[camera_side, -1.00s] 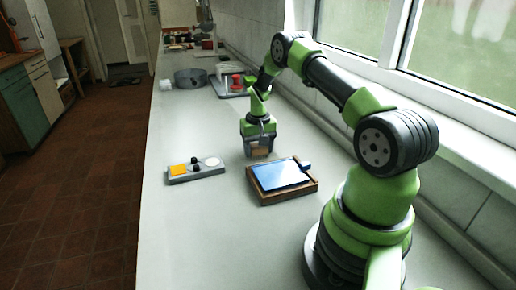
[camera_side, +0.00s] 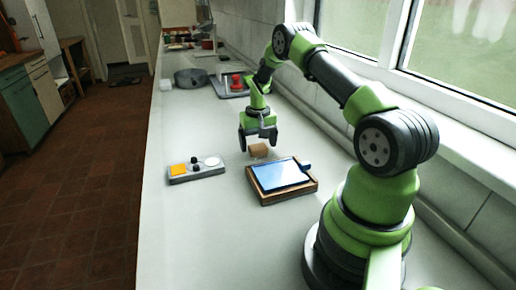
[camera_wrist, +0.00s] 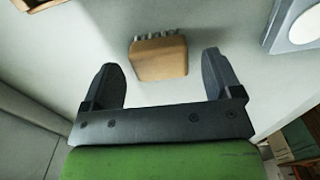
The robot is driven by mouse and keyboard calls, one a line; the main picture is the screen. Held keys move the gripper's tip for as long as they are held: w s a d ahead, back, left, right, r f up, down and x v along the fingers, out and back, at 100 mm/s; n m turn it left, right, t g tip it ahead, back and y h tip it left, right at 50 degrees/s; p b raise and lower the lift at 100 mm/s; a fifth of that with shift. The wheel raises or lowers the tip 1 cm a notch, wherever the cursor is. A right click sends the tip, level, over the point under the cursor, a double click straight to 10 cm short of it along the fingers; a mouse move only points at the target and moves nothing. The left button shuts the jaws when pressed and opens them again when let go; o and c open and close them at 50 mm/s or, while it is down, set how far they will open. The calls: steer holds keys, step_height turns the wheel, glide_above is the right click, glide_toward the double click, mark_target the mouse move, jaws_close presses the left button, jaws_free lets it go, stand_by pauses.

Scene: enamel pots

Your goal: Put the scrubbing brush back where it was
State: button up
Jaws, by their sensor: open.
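The scrubbing brush (camera_side: 258,150) is a small tan block on the pale counter, just behind the wooden frame with the blue panel. In the wrist view the brush (camera_wrist: 158,62) shows its tan face, with a row of pale bristle tufts along its far edge. My gripper (camera_side: 258,143) is open above the brush, with its fingers apart on either side. In the wrist view both dark fingers (camera_wrist: 160,75) stand clear of the brush, with gaps at each side. Nothing is held.
The wooden frame with a blue panel (camera_side: 282,174) is close in front of the brush. A dark round pan (camera_side: 190,77) stands farther back. The counter between is clear.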

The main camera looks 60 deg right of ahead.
mark_target(257, 147)
step_height(257, 147, up, 10)
steer(key=a+r+n+t, duration=0.2)
steer(key=a+r, duration=0.9)
steer(key=r, duration=0.1)
steer(key=s+a+r+n+t, duration=0.1)
steer(key=s+a+r+t, duration=0.2)
steer(key=s+a+r, duration=0.5)
steer(key=s+a+f+n+t+y, duration=0.1)
steer(key=s+a+n+t+y, duration=0.1)
steer(key=s+a, duration=0.6)
steer(key=shift+s+a+f, duration=0.35)
steer(key=shift+s+a, duration=0.05)
steer(key=shift+s, duration=0.15)
